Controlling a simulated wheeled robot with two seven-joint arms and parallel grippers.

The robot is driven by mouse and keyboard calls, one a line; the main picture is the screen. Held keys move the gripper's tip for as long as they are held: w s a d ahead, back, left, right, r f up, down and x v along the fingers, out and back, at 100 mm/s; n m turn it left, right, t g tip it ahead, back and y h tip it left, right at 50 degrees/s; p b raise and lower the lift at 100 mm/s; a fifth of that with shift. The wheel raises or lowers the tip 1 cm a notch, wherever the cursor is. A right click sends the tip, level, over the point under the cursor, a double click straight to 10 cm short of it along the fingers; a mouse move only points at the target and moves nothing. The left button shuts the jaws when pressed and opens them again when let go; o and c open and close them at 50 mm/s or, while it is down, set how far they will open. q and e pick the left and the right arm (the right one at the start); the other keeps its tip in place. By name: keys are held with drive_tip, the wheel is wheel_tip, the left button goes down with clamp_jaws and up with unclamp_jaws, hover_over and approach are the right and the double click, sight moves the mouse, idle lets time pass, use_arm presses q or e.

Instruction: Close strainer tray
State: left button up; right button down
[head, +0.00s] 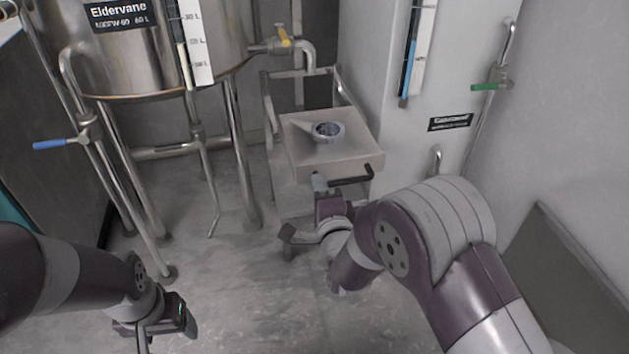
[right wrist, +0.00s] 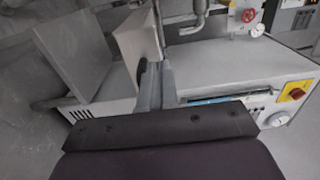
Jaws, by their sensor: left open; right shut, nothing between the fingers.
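The strainer tray (head: 305,150) is a pale grey square tray with a round opening (head: 327,131) in its top and a black bar handle (head: 352,178) on its front. It sits on a metal frame in the middle of the head view. My right gripper (head: 319,183) is shut and empty at the tray's front, by the left end of the handle; I cannot tell if it touches. In the right wrist view its fingers (right wrist: 155,87) stand before a pale upright panel. My left gripper (head: 172,325) is open and empty at the lower left, far from the tray.
A steel tank (head: 150,50) on legs stands at the left, with a yellow-handled tap (head: 284,38) near the tray. A blue-handled valve (head: 62,143) juts out at the far left. A grey cabinet (head: 455,80) stands right of the tray. Open floor (head: 235,280) lies in front.

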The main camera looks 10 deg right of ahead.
sight(311, 164)
drive_tip(key=w+b, duration=0.1)
drive_tip(key=w, duration=0.2)
drive_tip(key=shift+w+f+b, duration=0.15)
drive_tip(key=shift+w+b, duration=0.15)
use_arm(q)
wheel_tip(311, 164, down, 2)
drive_tip(key=shift+f, duration=0.1)
use_arm(e)
drive_tip(key=shift+w+a, duration=0.1)
drive_tip(key=shift+w, duration=0.2)
